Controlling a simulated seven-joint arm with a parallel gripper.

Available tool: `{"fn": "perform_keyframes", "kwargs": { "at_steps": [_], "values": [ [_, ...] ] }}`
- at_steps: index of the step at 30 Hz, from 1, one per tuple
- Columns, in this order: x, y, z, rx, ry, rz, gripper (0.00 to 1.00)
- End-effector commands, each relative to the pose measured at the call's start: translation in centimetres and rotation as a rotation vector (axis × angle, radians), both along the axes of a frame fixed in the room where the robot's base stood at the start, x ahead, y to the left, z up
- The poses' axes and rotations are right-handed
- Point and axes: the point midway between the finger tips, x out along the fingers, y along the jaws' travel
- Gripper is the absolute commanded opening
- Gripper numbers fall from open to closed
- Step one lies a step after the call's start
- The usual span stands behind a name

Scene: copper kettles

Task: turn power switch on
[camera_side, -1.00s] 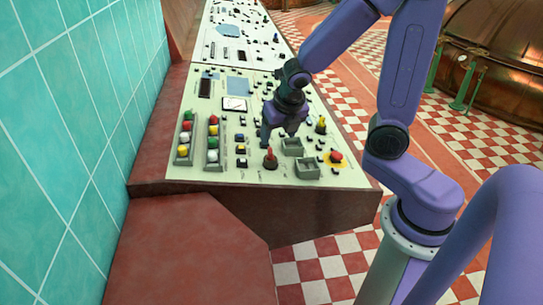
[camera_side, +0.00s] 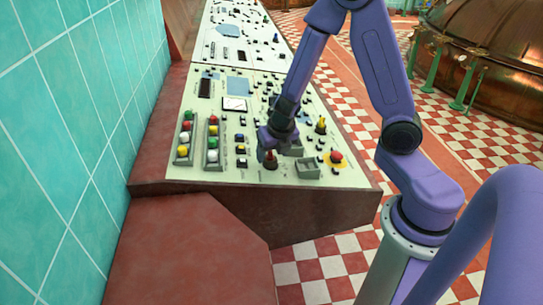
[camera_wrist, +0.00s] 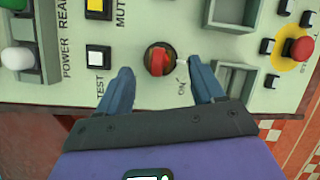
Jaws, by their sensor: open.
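The power switch is a red rotary knob (camera_wrist: 159,60) on a dark round base, with "ON" printed to its lower right in the wrist view. In the side view the red knob (camera_side: 270,157) shows at the front of the control panel, partly covered by my gripper. My gripper (camera_wrist: 163,84) is open, its two blue fingers apart on the left and right of the knob in the wrist view. The fingertips sit close to the knob, and I cannot tell whether they touch it. My gripper also shows in the side view (camera_side: 269,154), pointing down at the knob.
The cream control panel (camera_side: 222,174) carries several buttons and switches. A red emergency button on yellow (camera_side: 336,157) and grey square recesses (camera_side: 308,168) are to the right. Columns of coloured lamps (camera_side: 212,143) are left. A tiled wall (camera_side: 70,150) borders the left.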

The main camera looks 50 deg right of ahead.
Motion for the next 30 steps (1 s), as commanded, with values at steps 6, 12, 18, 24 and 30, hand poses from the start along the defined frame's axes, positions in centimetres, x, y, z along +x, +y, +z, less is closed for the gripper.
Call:
{"fn": "perform_keyframes", "kwargs": {
  "at_steps": [6, 12, 18, 24, 30],
  "values": [
    [0.6, -0.4, -1.6, 0.000, 0.000, -0.001, 0.67],
    [0.8, -0.5, -2.2, 0.001, -0.001, -0.003, 0.67],
    [0.9, -0.4, -2.3, 0.000, -0.001, -0.002, 0.67],
    [0.9, -0.4, -2.3, 0.000, -0.001, -0.002, 0.32],
    [0.9, -0.4, -2.3, 0.001, -0.001, -0.003, 0.11]
  ]
}}
